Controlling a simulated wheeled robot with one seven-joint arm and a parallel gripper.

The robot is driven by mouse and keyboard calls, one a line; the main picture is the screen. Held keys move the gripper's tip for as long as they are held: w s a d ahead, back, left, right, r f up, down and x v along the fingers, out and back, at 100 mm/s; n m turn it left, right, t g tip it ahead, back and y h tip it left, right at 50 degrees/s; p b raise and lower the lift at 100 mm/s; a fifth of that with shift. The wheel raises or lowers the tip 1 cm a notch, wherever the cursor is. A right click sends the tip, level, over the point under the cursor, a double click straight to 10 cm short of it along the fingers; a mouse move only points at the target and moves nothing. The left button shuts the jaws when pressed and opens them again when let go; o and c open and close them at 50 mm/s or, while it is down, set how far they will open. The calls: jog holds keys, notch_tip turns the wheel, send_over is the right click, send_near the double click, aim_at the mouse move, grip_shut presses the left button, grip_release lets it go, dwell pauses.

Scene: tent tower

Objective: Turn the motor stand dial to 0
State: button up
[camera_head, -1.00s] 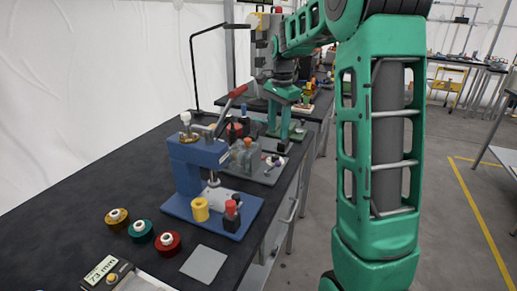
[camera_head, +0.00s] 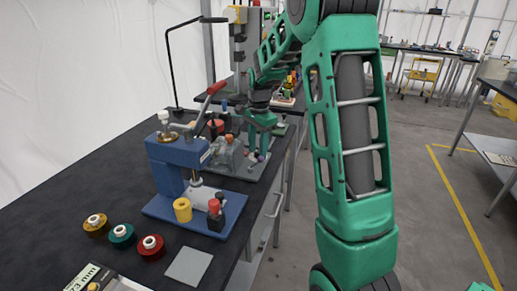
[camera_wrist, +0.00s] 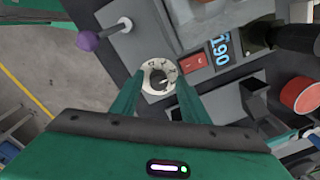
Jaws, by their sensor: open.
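The motor stand (camera_wrist: 137,43) is a grey unit with a round white dial (camera_wrist: 158,76) carrying dark marks. Beside the dial are a red switch (camera_wrist: 194,67) and a display with blue digits (camera_wrist: 221,50). In the wrist view my gripper (camera_wrist: 158,88) is open, with one finger on each side of the dial. Whether the fingers touch it I cannot tell. In the head view my gripper (camera_head: 256,148) points down at the grey base (camera_head: 247,174) on the table; the dial cannot be made out there.
A purple ball knob (camera_wrist: 88,41) sticks out beside the dial. In the head view a blue press (camera_head: 178,165) with a red-handled lever (camera_head: 211,94) stands nearer on the dark table (camera_head: 60,205). Several coloured spools (camera_head: 122,235) lie at the front. Floor to the right is open.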

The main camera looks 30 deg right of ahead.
grip_shut()
jog(key=shift+d, duration=0.35)
jog(key=shift+a, duration=0.2)
jog(key=shift+w+a+n, duration=0.1)
jog(key=shift+a+n, duration=0.05)
jog(key=shift+n, duration=0.65)
jog(key=n, duration=0.7)
jog(key=shift+a, duration=0.15)
jog(key=n, duration=0.4)
jog(key=shift+n+y, duration=0.3)
jog(key=shift+n, duration=2.4)
